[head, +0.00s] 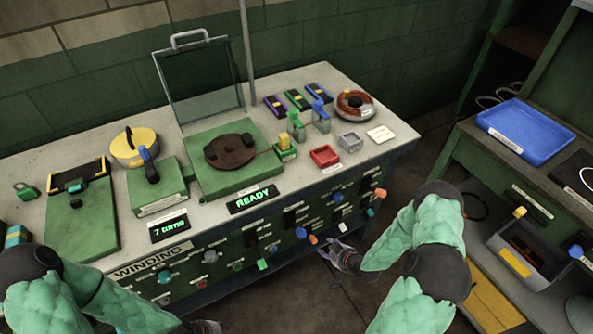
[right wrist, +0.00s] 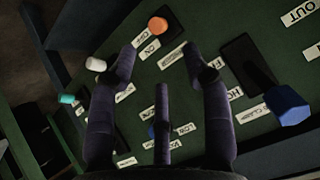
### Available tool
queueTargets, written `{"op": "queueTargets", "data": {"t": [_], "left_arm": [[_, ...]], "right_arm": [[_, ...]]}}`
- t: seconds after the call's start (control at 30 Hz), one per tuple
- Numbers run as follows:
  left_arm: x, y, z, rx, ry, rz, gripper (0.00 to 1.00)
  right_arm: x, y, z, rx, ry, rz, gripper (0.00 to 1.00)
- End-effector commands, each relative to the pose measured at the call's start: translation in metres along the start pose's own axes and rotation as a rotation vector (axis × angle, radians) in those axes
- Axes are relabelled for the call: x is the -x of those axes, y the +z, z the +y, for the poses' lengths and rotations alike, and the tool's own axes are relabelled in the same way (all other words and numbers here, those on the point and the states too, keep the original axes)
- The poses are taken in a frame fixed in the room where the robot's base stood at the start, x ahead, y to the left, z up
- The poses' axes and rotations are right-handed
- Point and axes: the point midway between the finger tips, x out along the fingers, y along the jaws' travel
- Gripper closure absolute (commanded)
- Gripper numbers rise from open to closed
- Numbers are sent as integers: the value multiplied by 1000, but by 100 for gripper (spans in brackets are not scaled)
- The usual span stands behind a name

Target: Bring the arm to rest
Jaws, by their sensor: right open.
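My right gripper (head: 335,255) hangs in front of the bench's control panel (head: 280,230), at its right part, at the end of my green-sleeved right arm. In the right wrist view the right gripper (right wrist: 160,68) has its dark fingers spread, with nothing between them. Behind the fingers are the panel's labels, an orange knob (right wrist: 157,26), a white knob (right wrist: 95,64) and a blue knob (right wrist: 287,105). I cannot tell whether the fingers touch the panel. My left gripper (head: 207,326) shows only as a dark bit at the bottom edge; its fingers are hidden.
The winding bench (head: 315,92) carries a green machine with a brown disc (head: 229,151), a READY display (head: 253,198) and a red tray (head: 325,156). A side bench (head: 490,150) with a blue tray (head: 525,131) stands right. Floor shows between the benches.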

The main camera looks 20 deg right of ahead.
Motion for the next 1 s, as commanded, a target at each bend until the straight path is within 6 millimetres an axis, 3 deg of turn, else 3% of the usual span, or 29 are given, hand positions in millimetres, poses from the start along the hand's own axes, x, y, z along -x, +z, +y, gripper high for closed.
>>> {"op": "queueTargets", "data": {"t": [0.17,0.27,0.37,0.47,0.6,0.7,0.83,1.0], "left_arm": [[0,0,0,0,0,0,60],[0,0,0,0,0,0,60],[0,0,0,0,0,0,60],[0,0,0,0,0,0,60],[0,0,0,0,0,0,60],[0,0,0,0,0,0,60],[0,0,0,0,0,0,60],[0,0,0,0,0,0,60]], "right_arm": [[-1,0,-3,-3,-3,-5,51],[-4,2,-19,-24,-23,-42,51],[-6,8,-54,-72,-58,-130,51],[-2,20,-101,-131,-96,-262,51],[21,46,-165,-205,-124,-470,51],[46,65,-200,-242,-124,-607,51],[75,84,-229,-273,-107,-736,51],[95,95,-244,-291,-91,-813,51]]}}
